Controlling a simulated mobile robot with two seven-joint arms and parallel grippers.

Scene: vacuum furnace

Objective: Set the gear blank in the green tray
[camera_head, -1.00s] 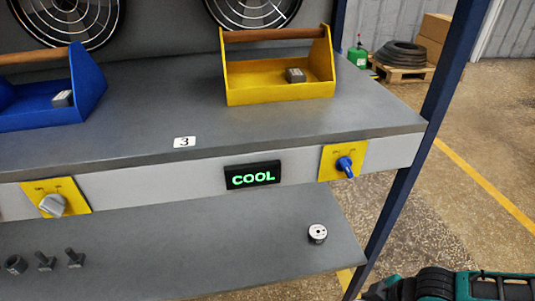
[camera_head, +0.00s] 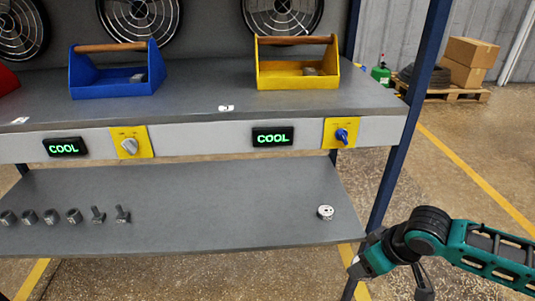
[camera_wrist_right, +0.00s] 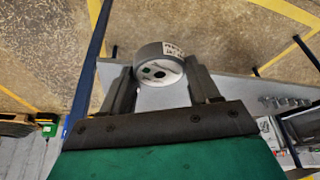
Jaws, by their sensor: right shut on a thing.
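In the right wrist view my right gripper (camera_wrist_right: 160,68) is shut on a round grey part, the gear blank (camera_wrist_right: 161,66), with a pale holed face and a white label on its side. A fingertip lies on each side of it. In the head view a similar small round part (camera_head: 325,212) shows over the right end of the lower shelf; I cannot tell whether it is the same piece. My right arm (camera_head: 430,235) comes in from the right beside the post, its fingertips unclear there. My left gripper and the green tray are not in view.
A yellow tray (camera_head: 298,83) and a blue tray (camera_head: 112,90) stand on the bench top (camera_head: 215,97), each with a grey block inside. Several nuts and bolts line the left of the lower shelf (camera_head: 220,205). A blue post (camera_head: 394,175) rises beside my right arm.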

